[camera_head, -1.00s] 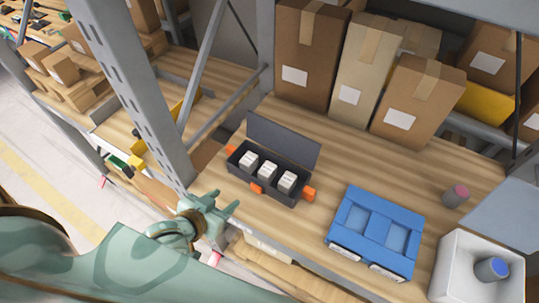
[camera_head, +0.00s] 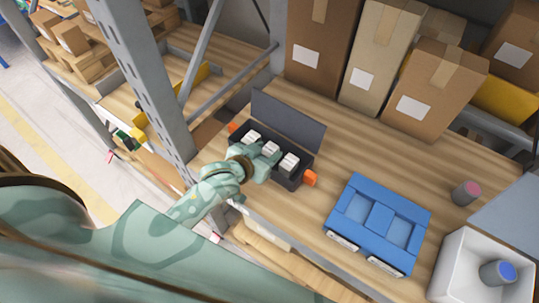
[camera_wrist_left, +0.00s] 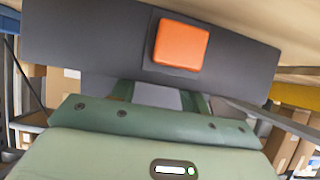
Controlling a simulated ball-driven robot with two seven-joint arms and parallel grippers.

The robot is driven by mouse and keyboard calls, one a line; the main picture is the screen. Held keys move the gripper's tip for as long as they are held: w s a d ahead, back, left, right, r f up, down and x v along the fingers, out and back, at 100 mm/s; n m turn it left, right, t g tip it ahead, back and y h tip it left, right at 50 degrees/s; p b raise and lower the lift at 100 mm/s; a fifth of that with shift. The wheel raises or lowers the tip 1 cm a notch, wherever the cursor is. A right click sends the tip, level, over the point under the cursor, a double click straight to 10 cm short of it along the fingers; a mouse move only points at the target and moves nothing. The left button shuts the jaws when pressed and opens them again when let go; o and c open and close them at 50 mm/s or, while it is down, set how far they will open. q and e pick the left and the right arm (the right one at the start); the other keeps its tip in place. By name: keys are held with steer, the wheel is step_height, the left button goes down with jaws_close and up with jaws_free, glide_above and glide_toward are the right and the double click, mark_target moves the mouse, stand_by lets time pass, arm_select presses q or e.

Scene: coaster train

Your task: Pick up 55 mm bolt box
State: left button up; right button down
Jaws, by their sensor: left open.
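Three small white boxes stand in a row inside an open dark toolbox (camera_head: 298,184): a left one (camera_head: 252,137), a middle one (camera_head: 270,149) and a right one (camera_head: 289,163). Their labels are too small to read, so I cannot tell which is the 55 mm bolt box. My left gripper (camera_head: 267,157) is open, over the toolbox's front wall at the middle box, partly covering it. Whether it touches the box is unclear. The left wrist view shows the toolbox's dark wall (camera_wrist_left: 90,45) with an orange latch (camera_wrist_left: 181,44); the fingers are mostly hidden. My right gripper is not in view.
The toolbox's raised lid (camera_head: 290,120) stands behind the boxes. A blue case (camera_head: 378,222) lies to the right, beside a white bin (camera_head: 455,275) and a grey cylinder (camera_head: 466,193). Tall cartons (camera_head: 325,60) line the back. A shelf post (camera_head: 140,75) rises at left.

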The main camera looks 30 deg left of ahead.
arm_select(q)
steer(key=shift+x, duration=1.1)
steer(key=c, duration=0.8)
steer(key=shift+r, duration=0.1)
